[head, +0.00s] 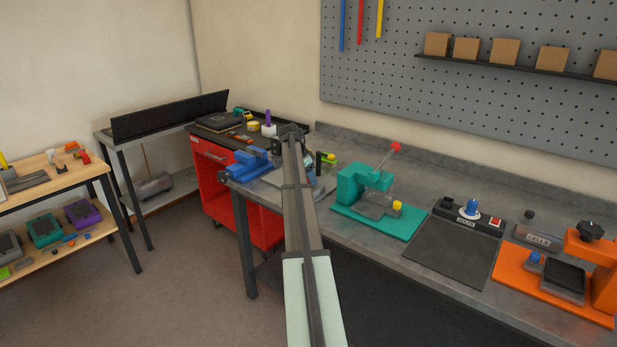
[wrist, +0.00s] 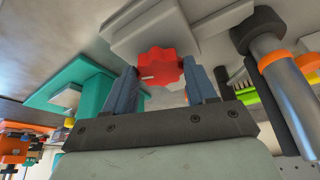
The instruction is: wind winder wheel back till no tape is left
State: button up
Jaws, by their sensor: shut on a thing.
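A red lobed wheel (wrist: 162,66) with a white pointer mark shows in the wrist view; it looks like the winder wheel. It sits on a pale grey housing (wrist: 140,32). My gripper (wrist: 160,78) has one finger on each side of the wheel and is shut on it. I cannot make out any tape in the wrist view. In the head view my arm covers the wheel and most of its housing, and my fingers cannot be made out.
A teal press-like fixture (head: 351,184) stands on the grey bench right of my arm, and a blue vise (head: 250,163) left of it. A grey cylinder with an orange band (wrist: 284,90) is close to the right finger. A dark mat (head: 452,250) lies farther right.

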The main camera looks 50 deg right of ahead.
jog(key=shift+c, duration=0.8)
jog(key=shift+s+n, duration=0.1)
jog(key=shift+n, duration=0.2)
jog(key=n+t, duration=0.1)
jog(key=n, duration=0.1)
jog(key=shift+s+a+n+h, duration=0.1)
jog(key=shift+s+n+h, duration=0.05)
jog(key=shift+n+h, duration=0.2)
jog(key=n+t, duration=0.1)
jog(key=n, duration=0.2)
jog(key=shift+s+n+t, duration=0.15)
jog(key=shift+n+t, duration=0.15)
jog(key=shift+n, duration=0.05)
jog(key=n+t+y, duration=0.1)
jog(key=n, duration=0.2)
jog(key=shift+s, duration=0.1)
jog(key=shift+d+n+t+y, duration=0.15)
jog(key=shift+n+t, duration=0.2)
jog(key=shift+n, duration=0.6)
jog(key=shift+d+n+t+y, duration=0.1)
jog(key=shift+n+t, duration=0.25)
jog(key=shift+n, duration=0.6)
jog(key=shift+s, duration=0.1)
